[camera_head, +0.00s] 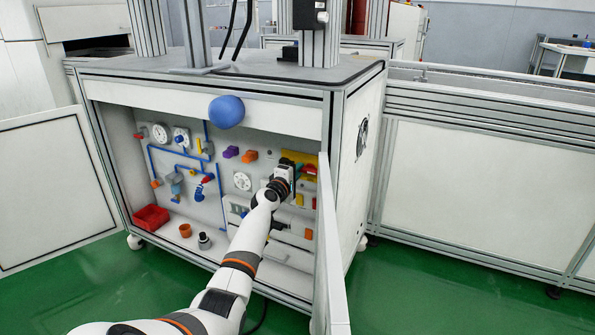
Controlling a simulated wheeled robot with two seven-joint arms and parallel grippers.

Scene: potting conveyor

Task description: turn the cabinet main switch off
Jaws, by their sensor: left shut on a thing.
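The open cabinet (220,103) fills the middle of the view, with its back panel facing me. The main switch shows as a red handle (309,170) on a yellow plate (312,158) at the upper right of the panel. My left gripper (295,168) reaches in from below and is shut on the red handle. The gripper and wrist hide part of the switch, so the handle's exact angle is hard to tell. My right gripper is not in view.
An open cabinet door (328,250) stands close to the right of my arm; another door (50,190) is open at left. A blue ball-like object (226,111) hangs at the top edge. A red bin (151,217) and small cups sit on the cabinet floor.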

